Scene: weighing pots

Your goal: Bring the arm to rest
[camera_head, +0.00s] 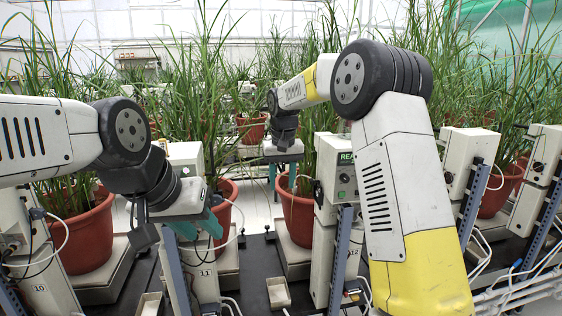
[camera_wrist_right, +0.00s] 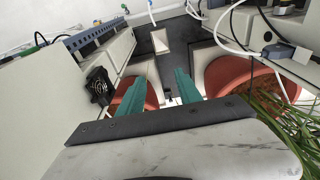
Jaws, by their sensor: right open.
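My right arm reaches away over the benches in the head view. Its right gripper (camera_head: 285,170) points down near the far plants, with its teal fingers apart. In the right wrist view, the right gripper (camera_wrist_right: 160,92) is open, with nothing between its fingers. My left gripper (camera_head: 199,228) hangs low at the left, in front of a scale unit (camera_head: 203,272). Its teal fingers show only in part, and I cannot tell how far apart they are.
Terracotta pots with tall grass stand at the left (camera_head: 86,236), centre (camera_head: 296,215) and right (camera_head: 497,195). Scale units, posts and loose cables stand between them. The right wrist view shows two pots (camera_wrist_right: 232,75) close below and a small tray (camera_wrist_right: 160,41) on the dark bench.

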